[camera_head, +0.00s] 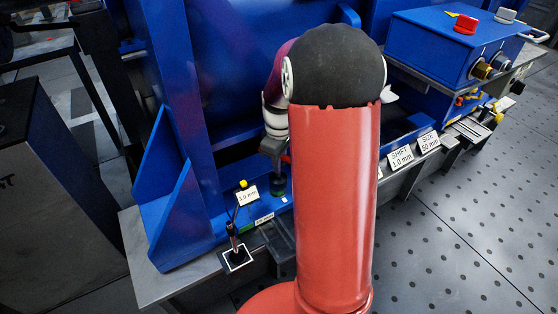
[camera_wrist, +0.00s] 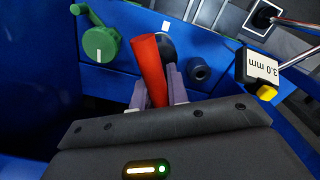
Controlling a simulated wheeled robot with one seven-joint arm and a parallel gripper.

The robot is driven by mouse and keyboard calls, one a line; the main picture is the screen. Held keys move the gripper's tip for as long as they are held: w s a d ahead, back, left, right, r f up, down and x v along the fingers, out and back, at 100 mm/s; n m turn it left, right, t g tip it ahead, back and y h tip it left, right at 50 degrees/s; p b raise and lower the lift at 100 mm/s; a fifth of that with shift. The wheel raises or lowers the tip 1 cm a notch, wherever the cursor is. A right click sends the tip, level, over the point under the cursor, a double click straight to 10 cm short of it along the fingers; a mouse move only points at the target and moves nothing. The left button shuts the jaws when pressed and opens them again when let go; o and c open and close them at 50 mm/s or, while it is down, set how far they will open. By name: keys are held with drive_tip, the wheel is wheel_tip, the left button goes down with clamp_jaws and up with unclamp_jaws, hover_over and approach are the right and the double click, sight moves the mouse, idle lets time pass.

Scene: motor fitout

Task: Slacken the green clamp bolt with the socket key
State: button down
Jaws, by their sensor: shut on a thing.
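My gripper (camera_wrist: 158,88) is shut on a red-orange handle (camera_wrist: 149,62), which looks like the socket key's. The handle leans up between the two pale fingers; its far end and any socket are hidden. Behind it shows part of a dark round piece (camera_wrist: 168,46). A green round part (camera_wrist: 100,43) with a white mark and a short lever, possibly the green clamp bolt, sits on the blue face to the left of the handle, apart from it. In the head view my arm covers most of the work area, and a dark cylinder (camera_head: 277,186) shows below my wrist.
A dark knob (camera_wrist: 199,69) protrudes just right of the gripper. A tag reading 3.0 mm (camera_wrist: 263,68) stands further right. In the head view, a slim upright tool (camera_head: 232,237) stands at a white-edged square on the bench's front edge. A blue box (camera_head: 440,45) with buttons is at right.

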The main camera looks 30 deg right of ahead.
drive_tip(key=shift+f+b, duration=0.95)
drive_tip(key=shift+f, duration=0.45)
idle(0.4)
